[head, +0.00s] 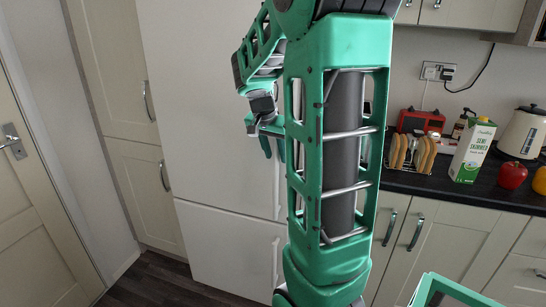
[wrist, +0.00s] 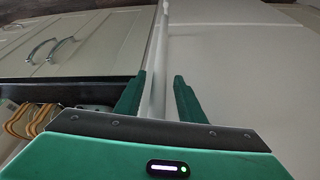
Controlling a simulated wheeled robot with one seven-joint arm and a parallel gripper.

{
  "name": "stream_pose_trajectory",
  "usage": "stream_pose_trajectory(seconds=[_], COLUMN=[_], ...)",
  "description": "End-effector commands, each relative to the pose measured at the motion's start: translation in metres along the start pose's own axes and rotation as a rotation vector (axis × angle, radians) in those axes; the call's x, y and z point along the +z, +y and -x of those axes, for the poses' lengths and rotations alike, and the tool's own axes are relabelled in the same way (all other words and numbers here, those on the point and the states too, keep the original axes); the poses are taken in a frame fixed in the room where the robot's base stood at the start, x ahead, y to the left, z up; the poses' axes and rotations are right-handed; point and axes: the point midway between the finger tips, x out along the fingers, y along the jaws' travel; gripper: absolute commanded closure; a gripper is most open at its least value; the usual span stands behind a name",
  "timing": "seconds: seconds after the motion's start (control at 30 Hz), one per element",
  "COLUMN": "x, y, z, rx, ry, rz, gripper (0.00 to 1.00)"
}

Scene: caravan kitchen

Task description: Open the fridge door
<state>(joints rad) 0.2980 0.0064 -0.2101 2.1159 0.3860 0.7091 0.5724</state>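The white fridge (head: 205,110) stands upright left of centre in the head view, with a large upper door above a smaller lower door (head: 225,250). The upper door looks shut. My gripper (head: 273,148) is in front of the upper door near its right edge, partly hidden by my arm. In the wrist view, my gripper's two green fingers (wrist: 158,97) are apart, with a narrow white vertical edge (wrist: 160,55) showing between or behind them. I cannot tell whether they touch it. The fridge's white front (wrist: 245,75) fills the right side there.
Cream cupboards (head: 120,90) stand left of the fridge, beside a door (head: 25,190). Dark floor (head: 165,285) is clear below.

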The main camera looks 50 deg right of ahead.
Motion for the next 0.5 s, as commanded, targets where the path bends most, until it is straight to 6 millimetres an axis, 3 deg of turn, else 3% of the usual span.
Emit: stream_pose_trajectory(seconds=[0.43,0.5], x=[0.0004,0.0004], y=[0.0002,0.0001], z=[-0.0112,-0.0111], rx=[-0.001,-0.001], ry=[-0.001,-0.001], rz=[0.001,0.001], gripper=[0.64,0.79])
